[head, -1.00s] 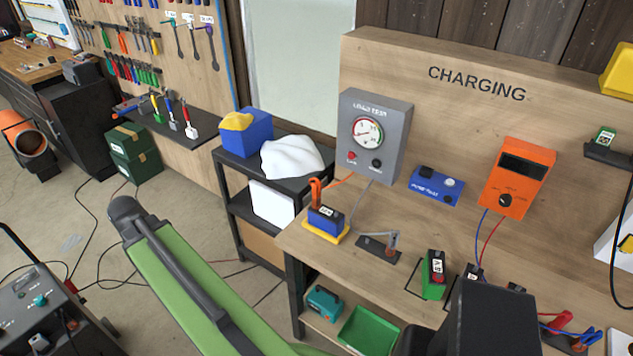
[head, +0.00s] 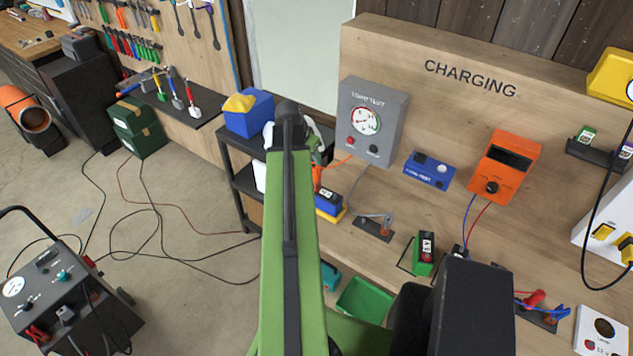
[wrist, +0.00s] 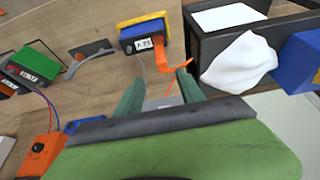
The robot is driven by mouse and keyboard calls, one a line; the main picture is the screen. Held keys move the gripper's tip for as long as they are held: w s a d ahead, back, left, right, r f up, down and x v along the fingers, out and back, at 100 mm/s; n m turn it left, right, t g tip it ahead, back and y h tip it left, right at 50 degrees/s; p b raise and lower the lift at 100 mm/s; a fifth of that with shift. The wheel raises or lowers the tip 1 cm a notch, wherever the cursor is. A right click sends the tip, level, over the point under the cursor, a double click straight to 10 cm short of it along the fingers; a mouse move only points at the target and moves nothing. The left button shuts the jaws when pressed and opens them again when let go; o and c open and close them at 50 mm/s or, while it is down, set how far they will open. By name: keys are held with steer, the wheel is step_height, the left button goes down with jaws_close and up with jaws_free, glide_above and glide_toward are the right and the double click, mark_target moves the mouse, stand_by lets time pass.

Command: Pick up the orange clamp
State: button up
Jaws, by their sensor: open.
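The orange clamp (head: 317,176) stands up at the small blue battery (head: 329,204) on its yellow base, at the left end of the wooden bench. My arm hides part of it in the head view. In the wrist view the clamp (wrist: 161,54) shows beside the blue battery (wrist: 140,36), with an orange cable running from it. My gripper (wrist: 160,82) is open and empty, its two green fingers apart. The clamp lies a little beyond the fingertips, roughly between them, not touching as far as I can see. In the head view the gripper is mostly behind my arm.
The grey load tester (head: 372,118) stands close behind the battery. A small metal fixture (head: 374,225) and a green battery holder (head: 424,252) are to its right. A black shelf with a blue bin (head: 249,113) and white cloth (wrist: 240,60) adjoins the bench's left end.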

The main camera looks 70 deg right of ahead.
mark_target(316, 168)
steer(key=b+x, duration=0.6)
steer(key=x, duration=0.2)
steer(key=shift+f+b, duration=0.3)
steer(key=shift+f, duration=0.1)
steer(key=shift+d+f, duration=0.15)
steer(key=shift+d, duration=0.05)
steer(key=b+x, duration=0.5)
steer(key=shift+w+d+f, duration=0.1)
steer(key=shift+w+d, duration=0.05)
jaws_close()
stand_by(0.4)
